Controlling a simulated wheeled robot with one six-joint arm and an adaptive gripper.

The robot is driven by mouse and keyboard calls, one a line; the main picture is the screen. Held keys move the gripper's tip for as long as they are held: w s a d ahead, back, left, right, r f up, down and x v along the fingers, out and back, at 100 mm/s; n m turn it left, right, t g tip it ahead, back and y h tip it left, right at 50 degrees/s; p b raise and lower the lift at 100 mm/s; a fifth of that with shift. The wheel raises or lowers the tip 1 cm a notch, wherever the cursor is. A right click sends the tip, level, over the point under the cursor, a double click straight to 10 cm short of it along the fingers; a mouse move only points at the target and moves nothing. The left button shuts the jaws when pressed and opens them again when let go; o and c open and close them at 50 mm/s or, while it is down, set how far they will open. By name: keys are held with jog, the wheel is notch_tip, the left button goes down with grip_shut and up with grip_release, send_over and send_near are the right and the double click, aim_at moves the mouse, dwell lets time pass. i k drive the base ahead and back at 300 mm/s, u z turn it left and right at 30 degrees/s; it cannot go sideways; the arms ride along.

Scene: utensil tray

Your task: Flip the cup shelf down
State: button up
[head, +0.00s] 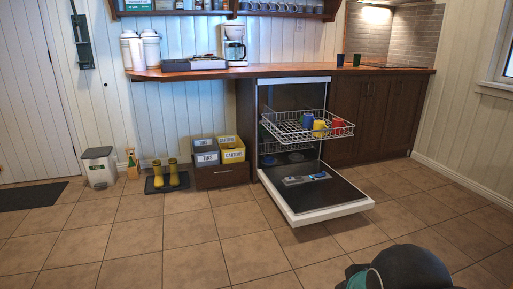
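The dishwasher (315,212) stands open under the counter with its door folded down. Its white wire upper rack (285,137) is pulled out and holds a blue cup (307,121), a yellow cup (320,129) and a red cup (337,123). The cup shelf is too small to make out among the rack's wires, so I cannot tell whether it is up or down. A dark rounded part of my arm shows at the bottom right, well in front of the dishwasher. My gripper is not in view.
A flat grey item (305,179) lies on the lowered door (318,193), which juts into the room. Labelled bins (219,150), yellow boots (173,172) and a pedal bin (99,167) stand to the left. Two dark cups (340,60) stand on the counter (400,70). The tiled floor ahead is clear.

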aim_at(268, 108)
jog(key=u, duration=0.1)
jog(key=i, duration=2.45)
jog(key=z, duration=0.6)
jog(key=i, duration=0.55)
jog(key=z, duration=0.2)
